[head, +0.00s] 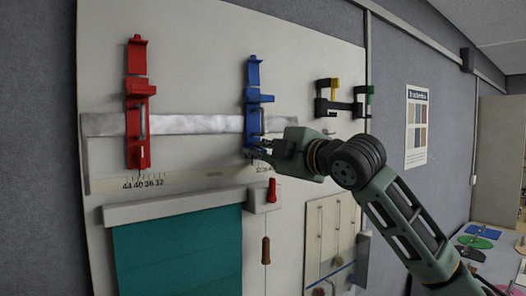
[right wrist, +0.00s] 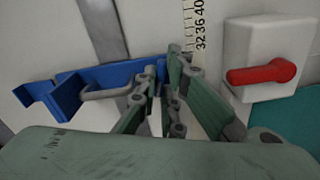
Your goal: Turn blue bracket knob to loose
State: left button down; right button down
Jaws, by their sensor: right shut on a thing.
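The blue bracket (head: 254,97) is mounted upright on the wall board, across a silvery strip. In the right wrist view the blue bracket (right wrist: 70,90) lies sideways at the left, with a grey metal loop on it. My right gripper (head: 260,151) is at the bracket's lower end, and its fingers also show in the right wrist view (right wrist: 166,85). They are closed in on the blue bracket's knob, which is mostly hidden between them. Its turn position cannot be read. My left gripper is out of view.
A red bracket (head: 138,105) stands to the left on the same strip (head: 195,124). A white box with a red lever (head: 272,190) is just below my right gripper. A teal blind (head: 178,252) hangs below. Black clamps (head: 340,106) are at the right.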

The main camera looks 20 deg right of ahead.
jog(key=shift+f+n, duration=0.1)
jog(key=shift+n, duration=1.4)
jog(key=c, duration=1.9)
grip_release()
jog(key=shift+c, duration=0.2)
jog(key=shift+o, duration=0.4)
jog(key=shift+s, duration=0.1)
jog(key=shift+s, duration=0.1)
jog(key=v, duration=0.7)
jog(key=shift+s+d, duration=0.15)
jog(key=shift+s, duration=0.15)
